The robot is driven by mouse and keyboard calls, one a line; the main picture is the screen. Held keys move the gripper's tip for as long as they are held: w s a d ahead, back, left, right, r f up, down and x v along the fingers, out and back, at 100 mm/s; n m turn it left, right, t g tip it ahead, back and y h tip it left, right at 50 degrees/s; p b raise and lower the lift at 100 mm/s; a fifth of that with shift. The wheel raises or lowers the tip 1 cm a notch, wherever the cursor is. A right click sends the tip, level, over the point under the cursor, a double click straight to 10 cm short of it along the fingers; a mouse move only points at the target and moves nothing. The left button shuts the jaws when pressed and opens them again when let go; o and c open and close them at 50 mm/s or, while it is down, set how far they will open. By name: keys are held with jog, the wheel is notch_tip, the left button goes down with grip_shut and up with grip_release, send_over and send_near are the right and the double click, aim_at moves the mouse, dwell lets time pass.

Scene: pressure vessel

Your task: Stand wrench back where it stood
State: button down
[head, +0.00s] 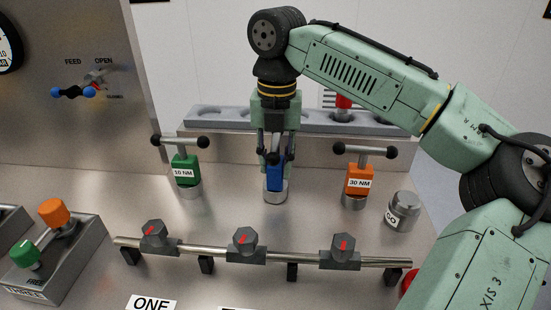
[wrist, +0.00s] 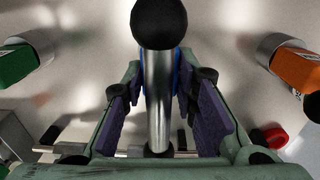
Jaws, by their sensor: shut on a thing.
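The blue wrench (head: 276,178) is upright, with its lower end at a round metal holder (head: 275,194) in the middle of the bench. I cannot tell whether it is fully seated. My gripper (head: 274,152) points down from above and is shut on the wrench, hiding most of its T-handle. In the wrist view the steel handle bar with its black ball end (wrist: 159,22) runs between the purple pads of my gripper (wrist: 160,112). A little blue shows behind the bar.
The green 10 NM wrench (head: 186,170) stands to the left and the orange 30 NM wrench (head: 359,180) to the right, both in holders. A bar with several hex knobs (head: 246,240) crosses in front. A grey rack (head: 220,118) stands behind. A metal GO cylinder (head: 404,208) is right.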

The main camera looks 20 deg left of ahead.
jog(key=c, duration=1.3)
grip_release()
jog(key=shift+f, duration=0.1)
notch_tip(320, 180, up, 12)
jog(key=shift+d+r+p, duration=0.1)
jog(key=shift+r+p, duration=0.05)
jog(key=shift+p, duration=0.25)
